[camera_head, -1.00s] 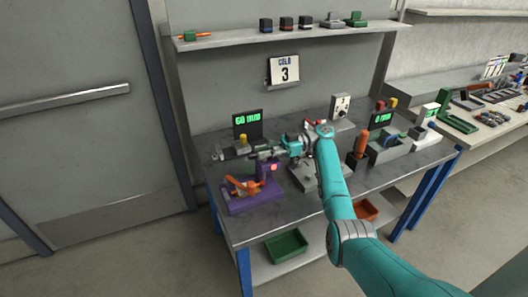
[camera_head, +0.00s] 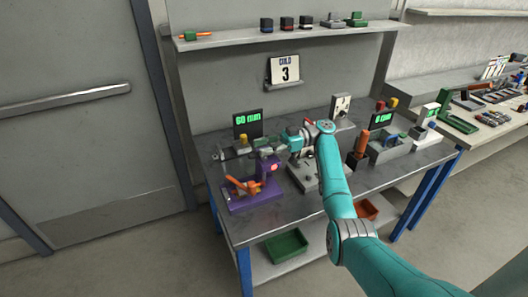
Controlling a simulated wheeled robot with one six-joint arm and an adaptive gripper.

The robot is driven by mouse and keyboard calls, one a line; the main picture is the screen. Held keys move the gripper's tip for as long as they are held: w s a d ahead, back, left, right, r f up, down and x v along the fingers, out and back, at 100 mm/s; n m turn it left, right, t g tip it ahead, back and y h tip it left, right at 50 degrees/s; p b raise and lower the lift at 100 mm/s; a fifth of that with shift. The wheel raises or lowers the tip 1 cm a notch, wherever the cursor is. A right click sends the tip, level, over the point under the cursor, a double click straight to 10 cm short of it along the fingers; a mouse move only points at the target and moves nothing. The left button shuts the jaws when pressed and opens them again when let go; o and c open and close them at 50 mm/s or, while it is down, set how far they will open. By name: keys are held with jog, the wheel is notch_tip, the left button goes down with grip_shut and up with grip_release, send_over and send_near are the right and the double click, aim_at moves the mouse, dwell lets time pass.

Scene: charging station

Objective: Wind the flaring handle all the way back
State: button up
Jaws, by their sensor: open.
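A purple fixture (camera_head: 240,203) stands on the bench's left front. An orange handle (camera_head: 243,186) lies tilted on its front, and a red round part (camera_head: 272,167) shows on its upright. My gripper (camera_head: 238,153) reaches left from my teal wrist, above and behind the orange handle and apart from it in the picture. It is open; the fingers are small and overlap grey parts behind, so contact is hard to tell. Which part is the flaring handle is not clear at this size. A display (camera_head: 247,125) behind reads "60 mm".
A second display (camera_head: 381,119) reads "0 mm" at right, near an orange-handled tool (camera_head: 361,145) and grey bins (camera_head: 390,150). A grey fixture (camera_head: 303,178) stands under my wrist. A green tray (camera_head: 286,245) sits on the lower shelf. The bench's left front edge is clear.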

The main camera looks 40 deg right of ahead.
notch_tip(320, 180, up, 8)
jog(key=shift+f, duration=0.1)
dwell(0.7)
